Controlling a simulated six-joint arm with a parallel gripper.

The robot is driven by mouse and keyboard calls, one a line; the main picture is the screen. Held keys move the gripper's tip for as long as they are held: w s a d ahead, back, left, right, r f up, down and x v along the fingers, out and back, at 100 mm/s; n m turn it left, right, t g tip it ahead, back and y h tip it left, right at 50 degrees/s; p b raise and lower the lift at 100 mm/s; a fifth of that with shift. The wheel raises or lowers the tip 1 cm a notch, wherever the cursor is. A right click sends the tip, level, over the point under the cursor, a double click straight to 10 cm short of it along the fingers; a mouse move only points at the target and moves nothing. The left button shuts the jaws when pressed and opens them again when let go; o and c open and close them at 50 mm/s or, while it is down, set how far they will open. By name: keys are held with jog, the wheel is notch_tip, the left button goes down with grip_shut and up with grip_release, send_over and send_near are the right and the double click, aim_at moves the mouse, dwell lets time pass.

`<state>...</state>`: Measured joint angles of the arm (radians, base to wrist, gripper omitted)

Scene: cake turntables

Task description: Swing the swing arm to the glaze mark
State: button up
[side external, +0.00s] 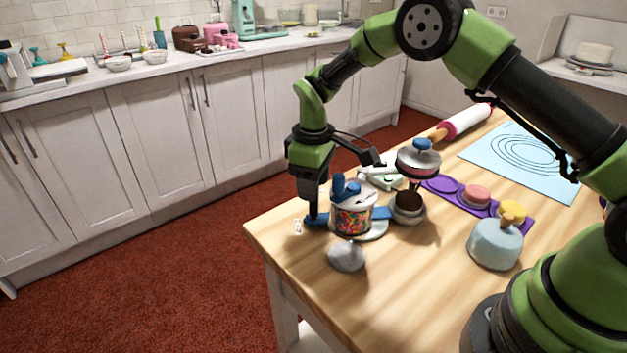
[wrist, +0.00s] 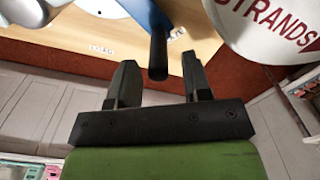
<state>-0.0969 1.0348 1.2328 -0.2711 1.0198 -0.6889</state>
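The blue swing arm (side external: 383,213) runs low across the near end of the table, past the sprinkle jar (side external: 352,217). Its outer end lies under my gripper (side external: 313,210). In the wrist view, the blue arm (wrist: 146,12) carries a dark upright peg (wrist: 158,58). My gripper (wrist: 159,68) is open, with one finger on each side of the peg and a gap visible on both sides. A small white label (side external: 297,226) lies on the table left of the arm's end. Small printed labels also show in the wrist view (wrist: 102,50), too small to read surely.
A grey dome-shaped thing (side external: 346,256) stands in front of the jar. A brown-topped stand (side external: 408,205) is right of it. A purple tray (side external: 443,185), a light blue domed thing (side external: 495,243) and a rolling pin (side external: 465,122) lie farther right. The table's left edge is close to my gripper.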

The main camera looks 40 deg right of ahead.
jog(key=shift+r, duration=0.1)
jog(key=shift+r, duration=3.4)
jog(key=shift+r, duration=0.2)
jog(key=s+r+m+t+y, duration=0.1)
jog(key=s+r+m+t, duration=0.25)
jog(key=s+r, duration=0.85)
jog(key=s+r+m+t, duration=0.1)
jog(key=s+m+t, duration=0.1)
jog(key=s, duration=0.5)
jog(key=s+d+r+m+t+y, duration=0.1)
jog(key=s+r+m, duration=0.1)
jog(key=s+m, duration=0.2)
jog(key=s, duration=0.3)
jog(key=shift+r+t, duration=0.2)
jog(key=shift+t, duration=0.15)
